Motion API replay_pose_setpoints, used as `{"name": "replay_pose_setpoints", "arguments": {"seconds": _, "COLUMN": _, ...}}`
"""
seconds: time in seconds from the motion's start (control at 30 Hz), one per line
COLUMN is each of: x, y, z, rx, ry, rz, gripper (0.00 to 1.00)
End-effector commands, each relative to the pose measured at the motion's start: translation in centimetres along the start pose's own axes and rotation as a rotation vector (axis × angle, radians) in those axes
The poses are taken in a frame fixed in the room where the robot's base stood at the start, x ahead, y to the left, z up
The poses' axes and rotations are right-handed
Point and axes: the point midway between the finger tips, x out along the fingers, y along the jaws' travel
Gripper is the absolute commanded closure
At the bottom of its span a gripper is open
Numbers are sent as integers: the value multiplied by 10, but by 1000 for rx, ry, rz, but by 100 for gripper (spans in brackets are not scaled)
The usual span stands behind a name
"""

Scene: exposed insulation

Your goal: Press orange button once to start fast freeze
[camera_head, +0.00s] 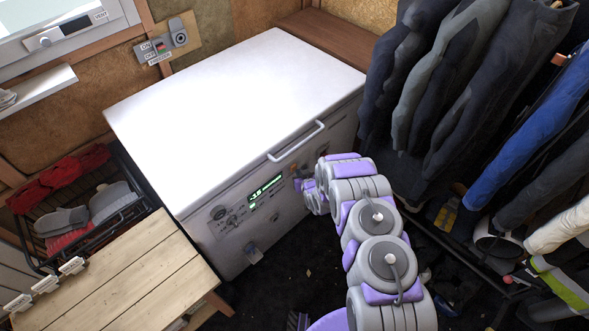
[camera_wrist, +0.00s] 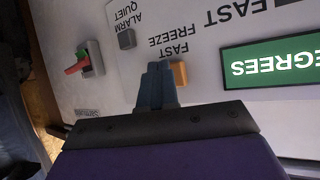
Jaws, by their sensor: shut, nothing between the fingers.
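The white chest freezer (camera_head: 235,85) stands with its lid closed and its control panel on the front face. In the wrist view the orange button (camera_wrist: 180,74) sits beside the "FAST FREEZE" label, upside down in the picture. My gripper (camera_wrist: 158,70) is shut and empty, its fingertips at the panel just left of the orange button in the picture. The fingers overlap the button's near edge in view; I cannot tell whether they touch it. In the head view my arm covers the fingertips and part of the panel's right end.
A green lit display (camera_wrist: 270,62) is right of the button, a grey "ALARM QUIET" button (camera_wrist: 127,39) and a red switch (camera_wrist: 80,65) left. Hanging clothes (camera_head: 450,80) crowd the right; a wooden bench (camera_head: 125,275) stands at lower left.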

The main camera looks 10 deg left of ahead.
Motion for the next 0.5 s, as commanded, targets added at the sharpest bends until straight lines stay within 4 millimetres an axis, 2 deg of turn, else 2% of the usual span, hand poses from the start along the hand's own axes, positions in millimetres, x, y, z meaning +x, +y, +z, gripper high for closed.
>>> {"name": "replay_pose_setpoints", "arguments": {"seconds": 0.5, "x": 5, "y": -2, "z": -3, "rx": 0, "ry": 1, "rz": 0, "gripper": 100}}
